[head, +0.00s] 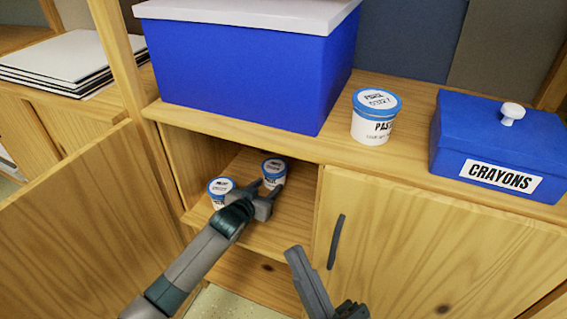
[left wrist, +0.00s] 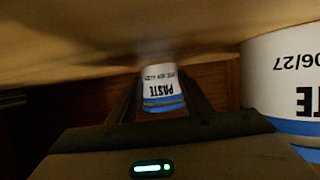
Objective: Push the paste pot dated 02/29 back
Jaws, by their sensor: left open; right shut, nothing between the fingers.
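Two white paste pots with blue lids stand on the shelf inside the open cupboard. The right one (head: 274,170) has a lid date too small to read. The left one (head: 220,188) is nearer the front; in the left wrist view, a large pot (left wrist: 285,75) at the right edge reads 06/27 upside down. My left gripper (head: 266,190) is open at the right pot, which shows between its fingers in the left wrist view (left wrist: 162,88); contact cannot be told. My right gripper (head: 298,255) is shut and empty, low in front of the cupboard.
On the cupboard top stand a blue box (head: 235,75) with a pale lid, a third paste pot (head: 372,128) seemingly dated 03/27, and a blue crayons box (head: 495,145). The left door (head: 85,215) is open; the right door (head: 430,250) is closed.

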